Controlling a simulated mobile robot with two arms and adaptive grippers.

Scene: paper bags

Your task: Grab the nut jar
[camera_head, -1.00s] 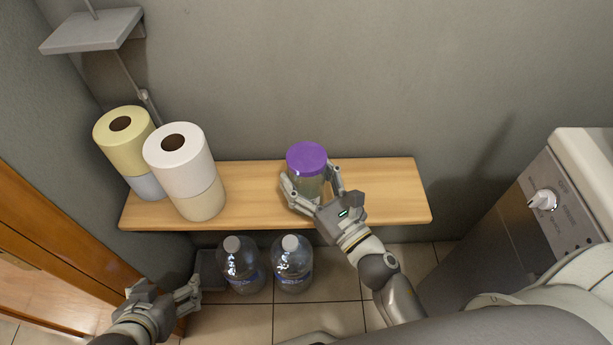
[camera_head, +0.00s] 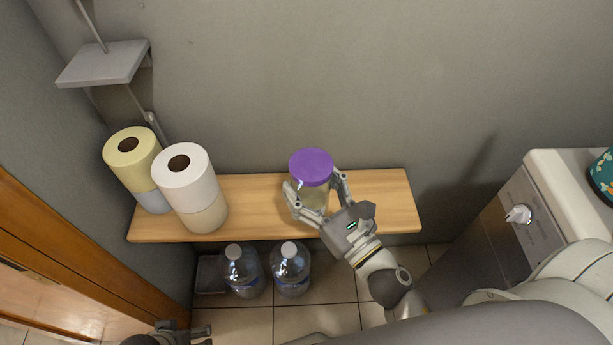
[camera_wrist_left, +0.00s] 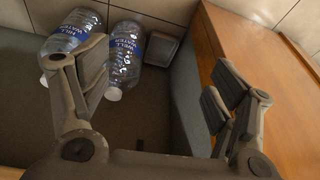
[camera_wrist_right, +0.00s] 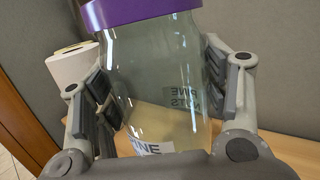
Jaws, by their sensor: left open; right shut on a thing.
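The nut jar (camera_head: 311,172) is clear glass with a purple lid, upright at the wooden shelf. My right gripper (camera_head: 318,198) has its fingers on both sides of it and is shut on it. In the right wrist view the jar (camera_wrist_right: 160,85) fills the space between the fingers, and its label reads "PINE NUTS". It looks nearly empty. I cannot tell whether its base touches the shelf. My left gripper (camera_wrist_left: 160,95) is open and empty in the left wrist view; in the head view only part of it shows at the bottom left.
The wooden shelf (camera_head: 385,200) holds stacked toilet rolls (camera_head: 187,185) on the left; its right end is clear. Two water bottles (camera_head: 291,270) stand on the floor below. A white appliance (camera_head: 520,215) is at the right, and a small grey wall shelf (camera_head: 103,65) at upper left.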

